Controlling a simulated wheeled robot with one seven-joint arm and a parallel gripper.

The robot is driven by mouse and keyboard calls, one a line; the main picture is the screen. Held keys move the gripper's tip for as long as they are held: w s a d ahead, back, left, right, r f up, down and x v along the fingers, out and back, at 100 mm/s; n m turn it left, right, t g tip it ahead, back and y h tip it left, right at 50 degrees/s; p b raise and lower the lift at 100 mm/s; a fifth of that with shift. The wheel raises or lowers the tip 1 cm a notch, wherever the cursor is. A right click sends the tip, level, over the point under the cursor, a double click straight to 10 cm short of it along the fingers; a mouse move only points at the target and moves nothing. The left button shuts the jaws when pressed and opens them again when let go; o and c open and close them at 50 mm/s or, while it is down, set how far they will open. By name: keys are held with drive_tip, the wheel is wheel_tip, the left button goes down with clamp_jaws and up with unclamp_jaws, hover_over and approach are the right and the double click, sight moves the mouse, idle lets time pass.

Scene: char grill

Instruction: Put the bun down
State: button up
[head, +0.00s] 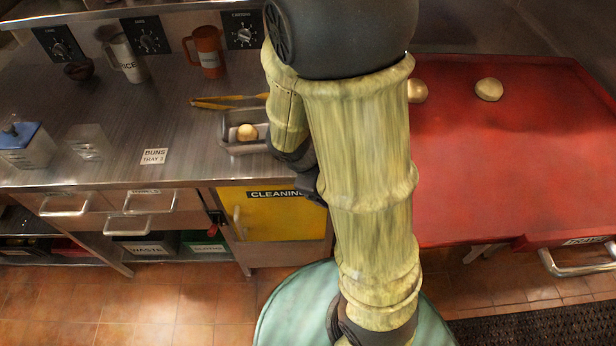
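A pale round bun (247,132) sits in a small metal tray (226,117) on the steel counter, left of my arm. A second bun (488,89) rests on the red surface at the right. Another bun (417,91) is on the red surface, partly hidden behind my arm. My arm fills the middle of the head view. Dark wrist parts show beside its left edge, over the counter's front edge. My gripper's fingers are not visible, so I cannot see whether they hold a bun.
The steel counter (95,105) carries a "BUNS TRAY 3" label (154,156), yellow tongs (228,99), a white mug (126,58), an orange mug (208,52) and a blue-topped container (24,145). The red surface (510,165) is mostly clear. A yellow "CLEANING" door (280,216) is below.

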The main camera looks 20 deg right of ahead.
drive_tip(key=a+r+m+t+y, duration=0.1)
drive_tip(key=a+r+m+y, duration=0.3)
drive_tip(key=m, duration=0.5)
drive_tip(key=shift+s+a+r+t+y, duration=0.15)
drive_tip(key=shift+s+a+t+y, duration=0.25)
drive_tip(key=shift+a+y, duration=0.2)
